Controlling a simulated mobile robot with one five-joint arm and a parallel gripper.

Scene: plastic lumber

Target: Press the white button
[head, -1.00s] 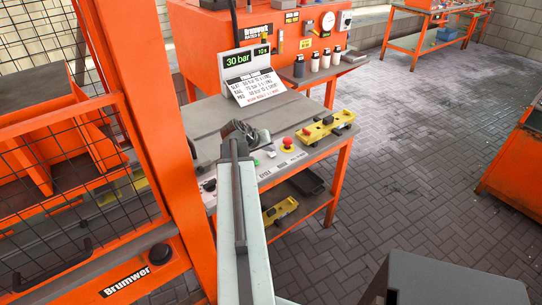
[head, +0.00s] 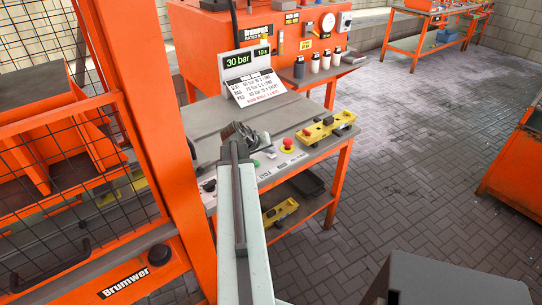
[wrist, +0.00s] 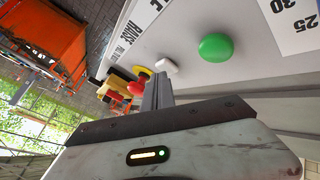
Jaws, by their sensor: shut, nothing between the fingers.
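The white button (wrist: 166,66) is a small pale block on the sloped grey panel, between the large green button (wrist: 216,47) and the red stop button (wrist: 137,87) in the wrist view. My gripper (wrist: 159,80) is shut and empty. Its narrow grey tip lies just below the white button in the wrist picture; I cannot tell whether they touch. In the head view my gripper (head: 264,140) is over the panel at the bench's front edge, beside the green button (head: 255,163) and left of the red stop button (head: 288,143). The white button is hard to make out there.
A yellow pendant (head: 325,129) lies on the bench right of the red button. A display stand (head: 250,75) reads 30 bar. An orange mesh guard (head: 150,150) stands close on the left.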

